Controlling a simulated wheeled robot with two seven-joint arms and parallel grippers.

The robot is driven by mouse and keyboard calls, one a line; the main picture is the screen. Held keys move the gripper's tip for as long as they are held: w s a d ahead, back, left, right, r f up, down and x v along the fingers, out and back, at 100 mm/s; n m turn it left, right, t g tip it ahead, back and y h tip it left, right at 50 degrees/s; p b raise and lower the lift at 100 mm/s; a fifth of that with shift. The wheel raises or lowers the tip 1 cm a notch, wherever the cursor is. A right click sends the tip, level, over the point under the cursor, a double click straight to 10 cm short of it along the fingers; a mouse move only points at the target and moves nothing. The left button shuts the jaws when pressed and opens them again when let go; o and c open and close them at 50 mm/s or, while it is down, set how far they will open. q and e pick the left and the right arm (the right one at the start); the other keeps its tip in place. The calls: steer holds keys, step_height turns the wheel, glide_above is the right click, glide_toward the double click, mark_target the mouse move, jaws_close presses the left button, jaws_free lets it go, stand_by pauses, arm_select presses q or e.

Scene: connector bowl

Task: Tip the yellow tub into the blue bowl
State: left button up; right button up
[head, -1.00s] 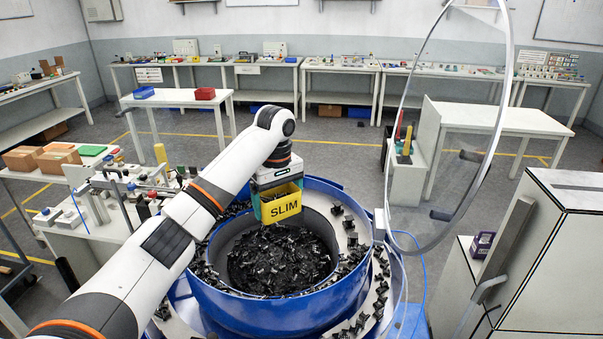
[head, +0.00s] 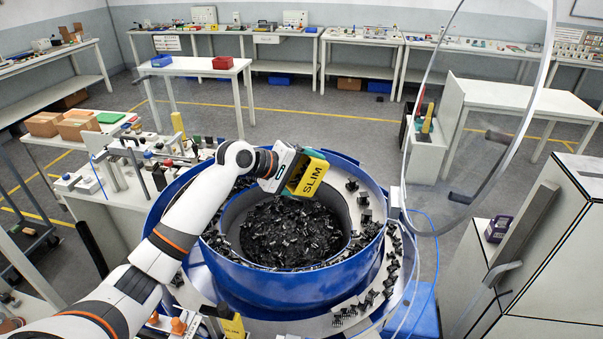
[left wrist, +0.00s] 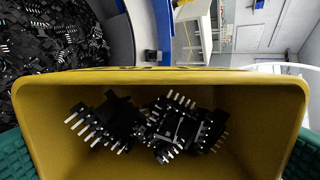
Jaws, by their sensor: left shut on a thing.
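The yellow tub (head: 312,175) marked SLIM is tilted to one side above the back part of the blue bowl (head: 270,287). My left gripper (head: 293,172) is shut on the tub, with green fingers at its sides. In the left wrist view the tub (left wrist: 272,97) holds several black connectors with metal pins at its inner wall. The bowl's centre is heaped with black connectors (head: 290,235), and none are seen falling from the tub. A bit of the blue bowl shows in the left wrist view (left wrist: 144,22). My right gripper is not in view.
Loose connectors lie on the bowl's ring-shaped track. A clear curved shield (head: 510,150) and a grey cabinet (head: 545,250) stand at right. A crowded bench (head: 120,180) is at left. Another yellow container (head: 233,327) shows at the bottom edge.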

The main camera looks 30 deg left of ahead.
arm_select(q)
steer(key=t+h+b, duration=0.1)
steer(key=b, duration=0.2)
steer(key=t+h+b, duration=0.1)
steer(key=t+b, duration=0.1)
steer(key=b, duration=0.1)
steer(key=shift+w+d+f, duration=0.1)
steer(key=shift+w, duration=0.1)
steer(key=shift+r+t+b, duration=0.25)
steer(key=shift+t+b, duration=0.15)
steer(key=shift+b, duration=0.25)
steer(key=shift+r, duration=0.1)
